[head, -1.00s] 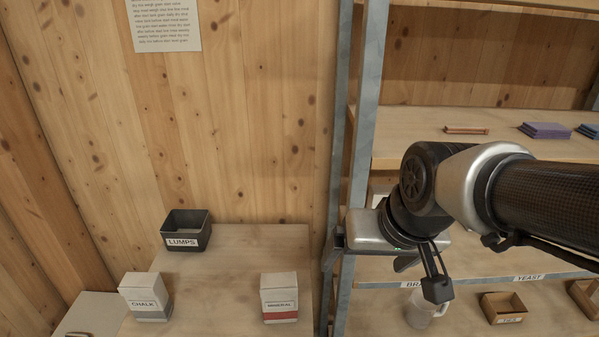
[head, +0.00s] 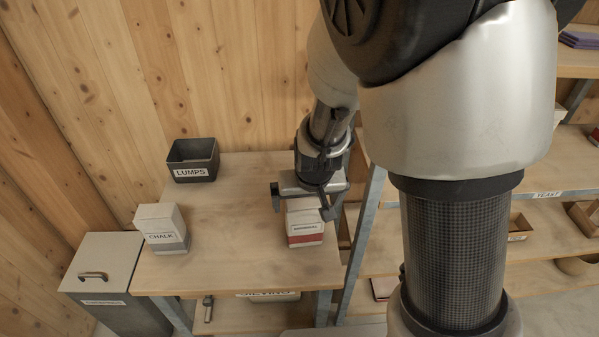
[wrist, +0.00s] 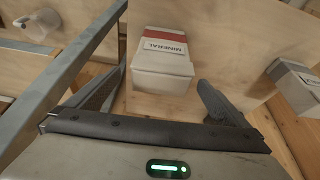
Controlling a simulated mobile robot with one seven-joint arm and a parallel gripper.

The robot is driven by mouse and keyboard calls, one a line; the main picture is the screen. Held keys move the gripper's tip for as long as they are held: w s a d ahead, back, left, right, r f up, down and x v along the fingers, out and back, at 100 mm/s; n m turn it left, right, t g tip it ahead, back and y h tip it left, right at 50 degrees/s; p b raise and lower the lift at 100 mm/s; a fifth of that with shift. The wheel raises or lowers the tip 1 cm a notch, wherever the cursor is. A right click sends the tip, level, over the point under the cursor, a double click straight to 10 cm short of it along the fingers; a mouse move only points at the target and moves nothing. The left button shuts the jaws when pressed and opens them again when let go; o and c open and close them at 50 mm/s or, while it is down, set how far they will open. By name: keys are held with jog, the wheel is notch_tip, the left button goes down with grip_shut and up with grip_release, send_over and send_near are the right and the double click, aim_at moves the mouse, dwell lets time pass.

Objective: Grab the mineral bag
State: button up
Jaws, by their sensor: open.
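The mineral bag (head: 305,230) is a white, box-like bag with a red band and a MINERAL label. It stands upright on the wooden table, near its right end. My gripper (head: 302,203) is open and empty right over the bag's top in the head view, hiding part of that top. In the wrist view the mineral bag (wrist: 163,62) lies straight ahead, in line with the gap between the two spread fingers. There is room to either side of it. I cannot tell whether the fingertips reach past its top.
A white and grey chalk bag (head: 161,230) stands on the table's left side. A dark LUMPS bin (head: 193,160) sits at the back. A metal-framed shelf (head: 361,245) stands close on the right. A grey lidded bin (head: 105,262) is at lower left. The table's middle is clear.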

jog(key=b+x, duration=0.2)
jog(key=x, duration=0.6)
jog(key=shift+a+r, duration=0.1)
jog(key=shift+w, duration=0.1)
jog(key=c, duration=1.7)
